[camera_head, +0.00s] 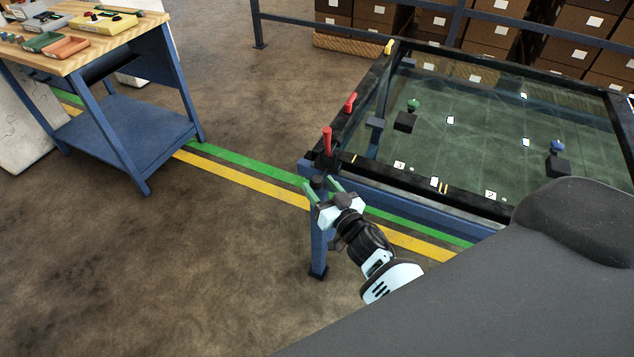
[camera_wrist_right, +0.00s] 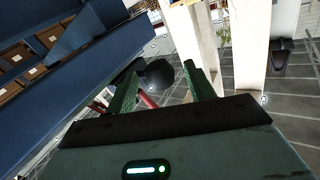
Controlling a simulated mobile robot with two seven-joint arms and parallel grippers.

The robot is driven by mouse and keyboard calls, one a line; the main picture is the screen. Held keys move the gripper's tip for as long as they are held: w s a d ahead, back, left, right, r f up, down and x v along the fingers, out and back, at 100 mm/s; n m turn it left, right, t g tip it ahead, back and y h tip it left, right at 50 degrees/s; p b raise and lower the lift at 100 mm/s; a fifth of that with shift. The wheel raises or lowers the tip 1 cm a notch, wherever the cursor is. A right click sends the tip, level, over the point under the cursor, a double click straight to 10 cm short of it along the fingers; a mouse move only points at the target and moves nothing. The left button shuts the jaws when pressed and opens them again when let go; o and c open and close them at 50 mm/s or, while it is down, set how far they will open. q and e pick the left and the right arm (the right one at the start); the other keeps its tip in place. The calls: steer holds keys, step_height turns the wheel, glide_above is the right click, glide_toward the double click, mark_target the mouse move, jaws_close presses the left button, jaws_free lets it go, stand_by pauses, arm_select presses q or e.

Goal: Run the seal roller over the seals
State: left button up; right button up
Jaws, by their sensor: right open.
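My right gripper (camera_head: 321,187) is open, its green fingers beside the near left corner of a dark-framed glass panel (camera_head: 470,125). A dark round knob (camera_head: 318,182) shows between the fingertips; it also shows in the right wrist view (camera_wrist_right: 158,73), with a red handle (camera_wrist_right: 148,100) below it. I cannot tell whether the fingers touch the knob. In the head view, a red handle (camera_head: 326,141) stands upright just beyond the fingers and a second red handle (camera_head: 350,102) leans farther along the frame. I cannot tell which item is the seal roller or where the seals are. My left gripper is not in view.
A black block with a green knob (camera_head: 413,104) and one with a blue knob (camera_head: 557,146) are at the panel. A blue workbench (camera_head: 125,125) with coloured items stands at left. Boxes on shelves (camera_head: 455,30) line the back behind a rail. The floor between is clear.

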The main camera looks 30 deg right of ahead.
steer(key=shift+w, duration=1)
jaws_close()
